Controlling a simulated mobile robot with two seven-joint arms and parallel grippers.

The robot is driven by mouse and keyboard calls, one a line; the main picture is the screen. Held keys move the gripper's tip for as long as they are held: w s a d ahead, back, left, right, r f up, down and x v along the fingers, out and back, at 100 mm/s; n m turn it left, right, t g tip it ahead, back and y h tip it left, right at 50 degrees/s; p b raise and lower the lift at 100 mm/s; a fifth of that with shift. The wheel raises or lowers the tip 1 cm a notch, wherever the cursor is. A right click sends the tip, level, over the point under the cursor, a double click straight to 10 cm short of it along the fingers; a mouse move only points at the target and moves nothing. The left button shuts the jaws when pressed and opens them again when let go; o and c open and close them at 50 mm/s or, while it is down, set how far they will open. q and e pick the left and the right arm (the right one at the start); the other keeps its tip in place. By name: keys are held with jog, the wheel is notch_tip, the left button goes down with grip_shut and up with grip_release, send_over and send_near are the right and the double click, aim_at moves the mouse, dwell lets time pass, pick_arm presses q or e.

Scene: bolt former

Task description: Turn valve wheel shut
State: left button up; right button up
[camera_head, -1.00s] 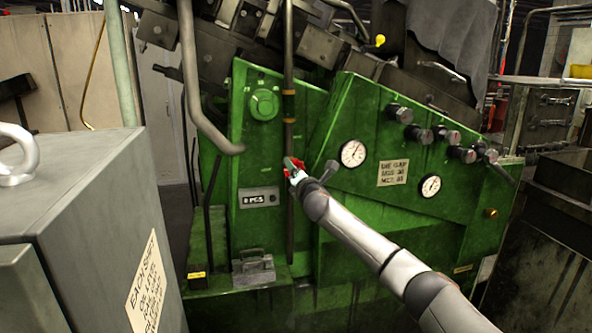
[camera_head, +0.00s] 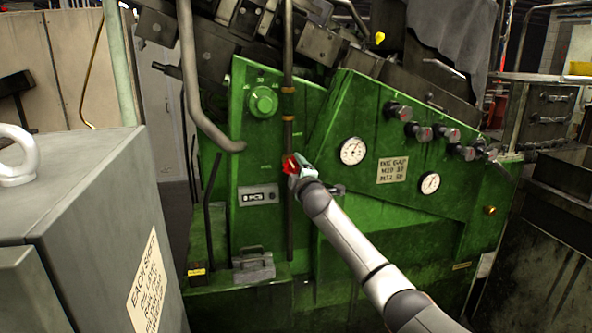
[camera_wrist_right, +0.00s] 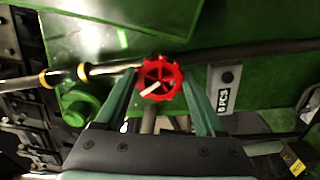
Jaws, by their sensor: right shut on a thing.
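The red valve wheel (camera_head: 291,166) is on the vertical pipe (camera_head: 289,220) at the front of the green machine. In the right wrist view the red wheel (camera_wrist_right: 159,79) shows face-on with its spokes and a pale bar across it. My right gripper (camera_head: 298,167) is at the wheel and hides part of it in the head view. In the right wrist view the two green fingers of my right gripper (camera_wrist_right: 160,84) stand on either side of the wheel, shut on its rim. My left gripper is not in view.
The green machine carries a dial knob (camera_head: 263,102), a counter (camera_head: 258,196), gauges (camera_head: 353,151) and several dark knobs right of the wheel. A grey cabinet (camera_head: 85,200) fills the left front. A curved grey pipe (camera_head: 200,110) runs left of the wheel.

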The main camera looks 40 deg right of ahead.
jog(key=m, duration=0.5)
jog(key=shift+f+m, duration=0.15)
jog(key=shift+m, duration=0.25)
jog(key=m+p, duration=0.1)
jog(key=m, duration=0.4)
jog(key=shift+w+a+m, duration=0.1)
jog(key=shift+m, duration=0.3)
jog(key=o, duration=1.1)
jog(key=b+v, duration=0.1)
jog(key=v, duration=1.1)
jog(key=shift+s+a, duration=0.1)
jog(key=shift+s, duration=0.15)
